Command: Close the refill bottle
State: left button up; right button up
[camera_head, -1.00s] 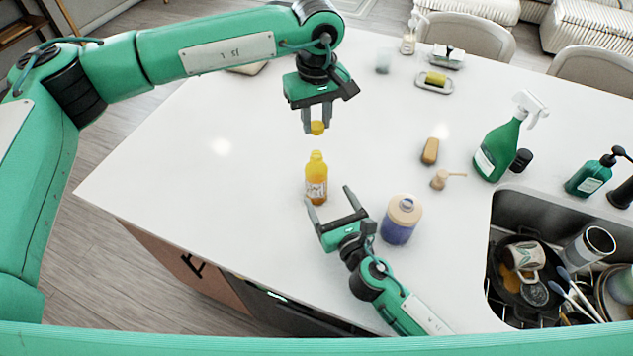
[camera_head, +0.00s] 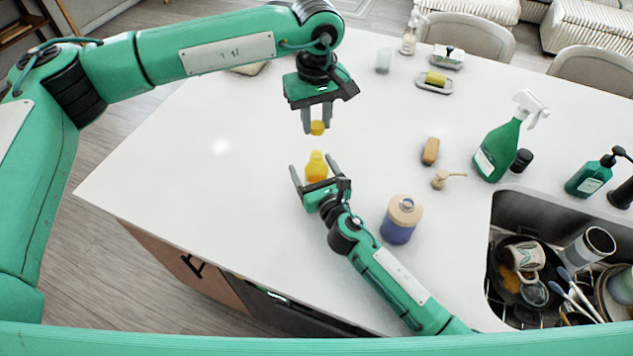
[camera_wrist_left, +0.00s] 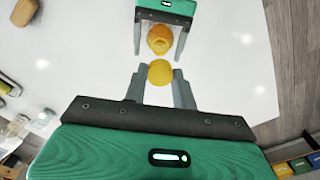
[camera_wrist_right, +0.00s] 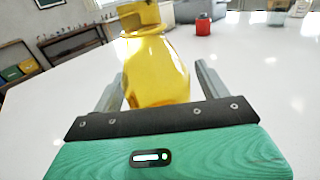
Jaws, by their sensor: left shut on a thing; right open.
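The refill bottle (camera_head: 316,166) is yellow and stands upright on the white counter; its lower part is hidden behind my right gripper in the head view. My left gripper (camera_head: 317,125) points down and is shut on the small yellow cap (camera_head: 317,128), held above the bottle's neck with a gap between. The left wrist view shows the cap (camera_wrist_left: 160,73) between the fingertips and the bottle's mouth (camera_wrist_left: 160,40) beyond it. My right gripper (camera_head: 312,170) is open, its fingers on either side of the bottle. The right wrist view shows the bottle (camera_wrist_right: 157,70) between the fingers.
A purple jar with a beige lid (camera_head: 402,219) stands close to the right of my right gripper. A brown block (camera_head: 430,151), a wooden tool (camera_head: 441,179) and a green spray bottle (camera_head: 500,148) are farther right. The sink (camera_head: 520,206) holds dishes. The counter left of the bottle is clear.

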jog(key=c, duration=1.5)
pick_arm(q)
send_over(316, 154)
jog(key=shift+f, duration=2.5)
jog(key=shift+f, duration=0.85)
jog(key=shift+f, duration=0.55)
